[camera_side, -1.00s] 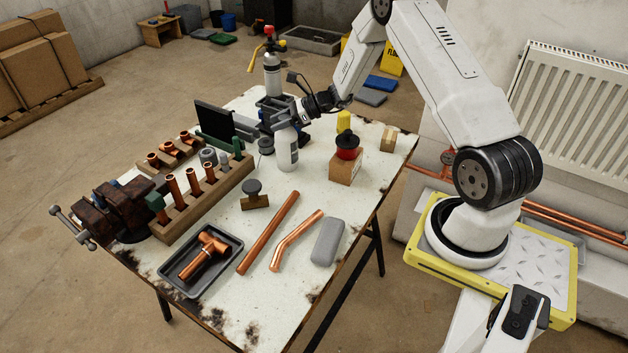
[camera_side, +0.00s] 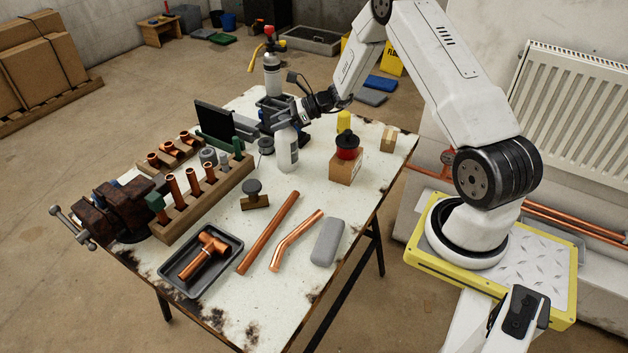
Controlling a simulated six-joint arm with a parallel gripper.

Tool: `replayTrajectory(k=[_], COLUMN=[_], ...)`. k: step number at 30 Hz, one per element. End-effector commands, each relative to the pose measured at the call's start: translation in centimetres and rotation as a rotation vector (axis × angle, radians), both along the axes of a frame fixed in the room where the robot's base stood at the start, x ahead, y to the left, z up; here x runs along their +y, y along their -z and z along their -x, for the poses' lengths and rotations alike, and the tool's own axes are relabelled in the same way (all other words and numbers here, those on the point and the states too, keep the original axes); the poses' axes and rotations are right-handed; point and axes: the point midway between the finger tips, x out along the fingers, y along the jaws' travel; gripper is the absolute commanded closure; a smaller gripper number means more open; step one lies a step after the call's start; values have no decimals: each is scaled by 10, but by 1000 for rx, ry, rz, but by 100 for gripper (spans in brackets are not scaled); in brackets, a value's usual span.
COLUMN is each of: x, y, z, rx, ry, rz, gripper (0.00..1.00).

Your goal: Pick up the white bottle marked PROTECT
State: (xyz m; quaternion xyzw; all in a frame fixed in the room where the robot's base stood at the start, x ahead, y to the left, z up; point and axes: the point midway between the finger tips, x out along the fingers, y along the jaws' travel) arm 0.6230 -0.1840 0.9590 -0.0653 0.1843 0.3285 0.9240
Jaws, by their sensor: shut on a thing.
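A white bottle (camera_side: 287,150) with a greyish label stands upright toward the back of the worktable. The label's wording is too small to read. My gripper (camera_side: 280,117) comes in from the right above it and is shut on the top of the bottle. The bottle's cap and neck are hidden by the jaws. I cannot tell whether its base touches the table.
A gas torch (camera_side: 271,75) stands behind my gripper. A wooden rack (camera_side: 205,200) of copper fittings is to the left. Copper pipes (camera_side: 268,234) and a grey tray (camera_side: 171,266) lie in front.

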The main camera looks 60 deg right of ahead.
Motion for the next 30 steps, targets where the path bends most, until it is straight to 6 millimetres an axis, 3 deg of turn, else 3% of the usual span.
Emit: replayTrajectory(k=[17, 30], x=[0, 1], y=[-5, -42], z=[-1, 6], rx=[-4, -5], ry=[0, 1], rz=[1, 0], gripper=[100, 100])
